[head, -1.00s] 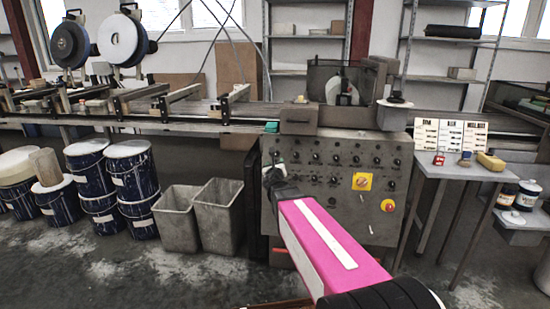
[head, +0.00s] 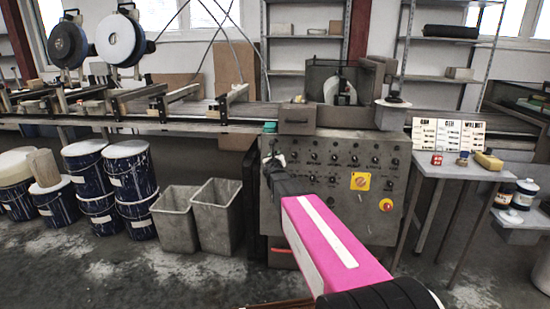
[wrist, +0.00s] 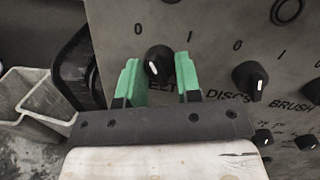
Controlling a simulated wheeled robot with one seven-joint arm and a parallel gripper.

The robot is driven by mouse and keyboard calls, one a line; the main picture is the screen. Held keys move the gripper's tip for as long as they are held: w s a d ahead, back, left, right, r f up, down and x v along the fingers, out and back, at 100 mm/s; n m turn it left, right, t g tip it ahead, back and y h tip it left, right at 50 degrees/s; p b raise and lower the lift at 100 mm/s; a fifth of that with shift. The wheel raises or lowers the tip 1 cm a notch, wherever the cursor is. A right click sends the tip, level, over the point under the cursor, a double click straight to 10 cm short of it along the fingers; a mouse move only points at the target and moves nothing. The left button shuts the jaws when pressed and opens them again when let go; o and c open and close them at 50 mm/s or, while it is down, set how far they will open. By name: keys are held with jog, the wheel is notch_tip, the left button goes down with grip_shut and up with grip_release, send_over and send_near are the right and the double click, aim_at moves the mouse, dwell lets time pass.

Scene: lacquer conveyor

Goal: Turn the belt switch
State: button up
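The belt switch (wrist: 158,60) is a round black knob with a white pointer mark, on the grey control panel (wrist: 215,60). In the head view my gripper (head: 273,160) is at the panel's upper left corner, and my arm hides part of the panel.
The discs knob (wrist: 250,80) sits right of the belt switch, with more knobs beyond. A yellow plate with a red knob (head: 360,181) and a round red button (head: 386,205) are lower on the panel. Grey bins (head: 216,207) stand left; a small table (head: 450,170) stands right.

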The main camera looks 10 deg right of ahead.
jog(key=shift+c, duration=0.9)
jog(key=shift+m, duration=0.3)
jog(key=m+h, duration=0.1)
jog(key=m, duration=0.2)
jog(key=m+h, duration=0.1)
jog(key=m, duration=0.2)
jog(key=shift+a, duration=0.15)
jog(key=m+h, duration=0.1)
jog(key=m, duration=0.6)
jog(key=shift+m+g+h, duration=0.3)
jog(key=shift+g+h, duration=0.1)
jog(key=o, duration=0.9)
jog(key=shift+a, duration=0.1)
